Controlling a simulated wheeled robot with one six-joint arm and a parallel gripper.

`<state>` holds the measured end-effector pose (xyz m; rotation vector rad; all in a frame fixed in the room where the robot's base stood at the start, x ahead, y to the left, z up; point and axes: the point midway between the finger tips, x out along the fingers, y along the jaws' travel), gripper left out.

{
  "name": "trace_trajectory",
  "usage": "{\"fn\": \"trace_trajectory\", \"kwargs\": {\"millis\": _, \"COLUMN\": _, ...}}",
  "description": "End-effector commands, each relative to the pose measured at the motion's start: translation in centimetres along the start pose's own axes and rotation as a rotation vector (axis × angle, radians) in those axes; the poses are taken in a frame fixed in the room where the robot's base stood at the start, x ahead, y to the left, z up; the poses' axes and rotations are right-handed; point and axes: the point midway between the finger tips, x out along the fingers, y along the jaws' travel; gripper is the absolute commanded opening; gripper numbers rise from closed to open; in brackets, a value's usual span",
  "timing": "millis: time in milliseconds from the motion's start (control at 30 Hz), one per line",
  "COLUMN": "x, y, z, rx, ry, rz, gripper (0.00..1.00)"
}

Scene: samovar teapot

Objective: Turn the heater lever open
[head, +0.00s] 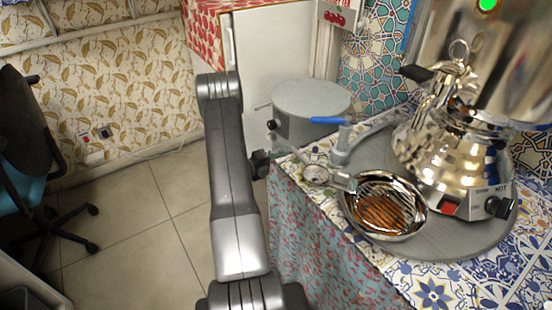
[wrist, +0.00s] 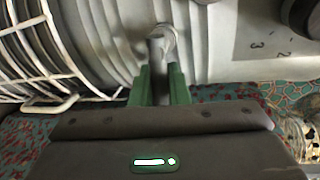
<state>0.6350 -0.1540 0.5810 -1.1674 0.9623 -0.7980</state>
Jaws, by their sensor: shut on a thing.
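In the wrist view my gripper (wrist: 159,74) has two green fingers closed on a small grey lever (wrist: 157,52). The lever stands out from a pale grey ribbed body (wrist: 110,45), which looks like the heater. The lever's far end is blurred, and its lower part is hidden between the fingers. In the head view my fingers and the held lever cannot be made out; my arm covers part of the picture's middle.
A dark knob (wrist: 302,15) beside printed numbers and a white wire rack (wrist: 40,45) flank the lever. In the head view, a strainer (head: 385,208), a blue-handled tap (head: 328,121) and a shiny samovar (head: 445,150) crowd the right.

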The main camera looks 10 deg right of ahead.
Motion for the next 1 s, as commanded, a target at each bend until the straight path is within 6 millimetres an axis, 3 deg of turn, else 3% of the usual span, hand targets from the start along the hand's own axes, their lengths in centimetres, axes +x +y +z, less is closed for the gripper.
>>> {"fn": "trace_trajectory", "kwargs": {"millis": 300, "x": -0.11, "y": -0.39, "z": 0.07, "rx": -0.106, "ry": 0.019, "rz": 0.0, "gripper": 0.0}}
{"fn": "trace_trajectory", "kwargs": {"millis": 800, "x": -0.11, "y": -0.38, "z": 0.07, "rx": -0.123, "ry": 0.023, "rz": 0.0, "gripper": 0.0}}
{"fn": "trace_trajectory", "kwargs": {"millis": 833, "x": -0.11, "y": -0.38, "z": 0.07, "rx": -0.123, "ry": 0.023, "rz": 0.0, "gripper": 0.17}}
{"fn": "trace_trajectory", "kwargs": {"millis": 900, "x": -0.11, "y": -0.38, "z": 0.07, "rx": -0.123, "ry": 0.023, "rz": 0.0, "gripper": 0.31}}
{"fn": "trace_trajectory", "kwargs": {"millis": 1000, "x": -0.1, "y": -0.39, "z": 0.06, "rx": -0.122, "ry": 0.023, "rz": 0.0, "gripper": 0.34}}
